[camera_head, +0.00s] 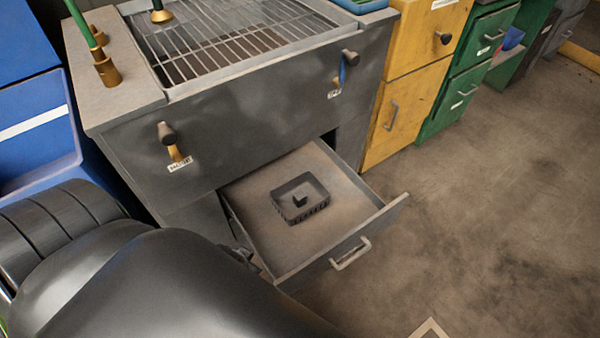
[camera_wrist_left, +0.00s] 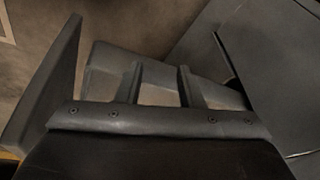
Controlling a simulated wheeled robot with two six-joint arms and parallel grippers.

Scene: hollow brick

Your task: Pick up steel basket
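The steel basket (camera_head: 290,215) is a small, dark, square open tray with slotted sides. It sits upright on the floor of the open drawer (camera_head: 262,188), with a small dark raised piece in its middle. The basket cannot be made out in that view. My right gripper does not show.
The drawer belongs to a dark grill cabinet (camera_head: 240,120) and has a metal handle (camera_head: 350,254) on its front. A yellow cabinet (camera_head: 408,110) and a green cabinet (camera_head: 465,85) stand to the right. A blue bin (camera_head: 35,115) stands at left. The floor at right is clear.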

